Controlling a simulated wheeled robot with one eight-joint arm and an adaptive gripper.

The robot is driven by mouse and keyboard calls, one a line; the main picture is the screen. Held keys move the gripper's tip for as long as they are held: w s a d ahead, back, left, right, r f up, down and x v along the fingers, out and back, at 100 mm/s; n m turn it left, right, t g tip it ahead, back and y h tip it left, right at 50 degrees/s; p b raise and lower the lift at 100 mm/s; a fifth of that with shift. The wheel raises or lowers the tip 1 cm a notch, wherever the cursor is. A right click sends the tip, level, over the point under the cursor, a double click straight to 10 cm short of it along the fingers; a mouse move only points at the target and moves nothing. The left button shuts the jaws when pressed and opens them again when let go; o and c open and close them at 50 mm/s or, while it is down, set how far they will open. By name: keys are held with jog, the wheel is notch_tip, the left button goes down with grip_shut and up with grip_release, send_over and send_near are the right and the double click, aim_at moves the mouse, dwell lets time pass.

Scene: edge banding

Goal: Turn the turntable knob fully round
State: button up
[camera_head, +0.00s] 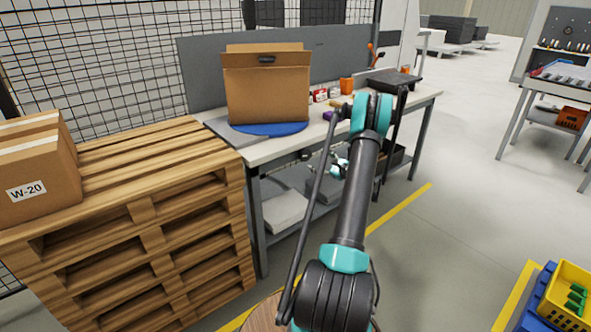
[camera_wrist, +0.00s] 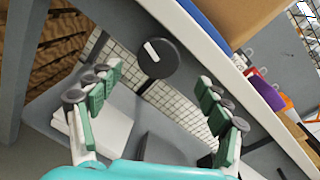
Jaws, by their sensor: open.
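The turntable is a blue disc (camera_head: 268,129) on the workbench, with an open cardboard box (camera_head: 268,90) standing on it. In the wrist view the knob (camera_wrist: 158,60) is a dark round disc with a white mark pointing to its upper left. It sits at the bench front, beyond my fingertips and roughly centred between them. My gripper (camera_wrist: 158,82) is open and empty, with green-padded fingers to either side and apart from the knob. In the head view my gripper (camera_head: 340,166) is small and partly hidden by my arm, at the bench's front edge.
A wooden pallet stack (camera_head: 130,215) with a carton labelled W-20 (camera_head: 35,170) stands left of the workbench (camera_head: 250,153). The bench holds an orange cup (camera_head: 346,85) and small items. A lower shelf with a pale block (camera_head: 284,211) lies below.

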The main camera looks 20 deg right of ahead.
aim_at(307, 155)
jog(key=x, duration=0.8)
jog(key=shift+s+a, duration=0.1)
jog(key=shift+w+m, duration=0.3)
jog(key=shift+w, duration=0.05)
jog(key=shift+m, duration=0.5)
jog(key=m, duration=0.5)
jog(key=shift+t+y, duration=0.3)
jog(key=v, duration=1.8)
jog(key=s+a+r+n+g, duration=0.1)
jog(key=a+r+n+g, duration=0.1)
jog(key=a, duration=0.5)
jog(key=s+a+r+n+g, duration=0.1)
jog(key=a+r+n+g, duration=0.1)
jog(key=a+n, duration=0.3)
jog(key=s+a+r+n+g, duration=0.1)
jog(key=a+r+n+g, duration=0.2)
jog(key=a, duration=0.6)
jog(key=shift+s+n, duration=0.4)
jog(key=shift+n, duration=0.3)
jog(key=shift+a, duration=0.1)
